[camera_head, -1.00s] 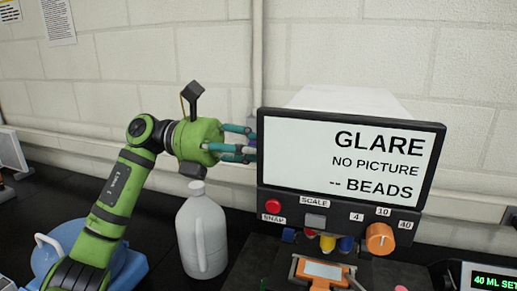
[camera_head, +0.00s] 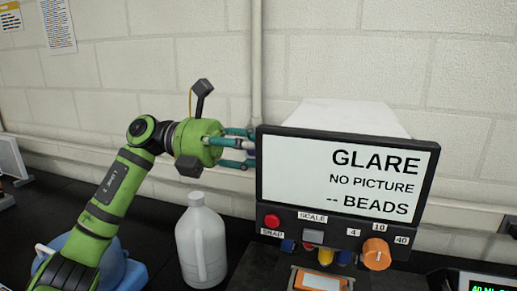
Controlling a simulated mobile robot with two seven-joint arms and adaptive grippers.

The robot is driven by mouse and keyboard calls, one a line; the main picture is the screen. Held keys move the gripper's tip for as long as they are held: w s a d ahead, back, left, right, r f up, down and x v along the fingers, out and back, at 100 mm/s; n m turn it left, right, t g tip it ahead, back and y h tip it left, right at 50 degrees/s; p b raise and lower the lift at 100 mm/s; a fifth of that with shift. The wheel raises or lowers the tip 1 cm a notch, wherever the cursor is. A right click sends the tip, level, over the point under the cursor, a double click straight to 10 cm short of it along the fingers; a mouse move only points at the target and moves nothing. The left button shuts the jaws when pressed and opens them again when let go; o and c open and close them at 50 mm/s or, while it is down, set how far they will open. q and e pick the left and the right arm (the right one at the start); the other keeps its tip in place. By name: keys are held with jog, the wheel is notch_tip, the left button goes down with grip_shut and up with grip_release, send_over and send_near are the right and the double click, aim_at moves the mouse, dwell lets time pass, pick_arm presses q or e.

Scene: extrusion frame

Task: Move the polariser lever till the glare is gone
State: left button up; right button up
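A screen (camera_head: 300,190) on a boxy instrument reads GLARE, NO PICTURE, -- BEADS. I cannot make out a polariser lever in this view. My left gripper (camera_head: 248,148) comes in from the left at the screen's left edge. Its teal fingers reach up to the edge, and their tips are hidden behind the screen, so I cannot tell whether they hold anything. My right gripper is not in view.
Below the screen are a red SNAP button (camera_head: 272,221), a grey SCALE button (camera_head: 313,236) and an orange knob (camera_head: 376,254). An orange-framed part (camera_head: 319,278) sits beneath. A white jug (camera_head: 202,243) stands under my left gripper. A blue container (camera_head: 125,270) is at the lower left.

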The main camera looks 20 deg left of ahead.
pick_arm(q)
jog(key=a, duration=1.2)
jog(key=shift+w, duration=0.2)
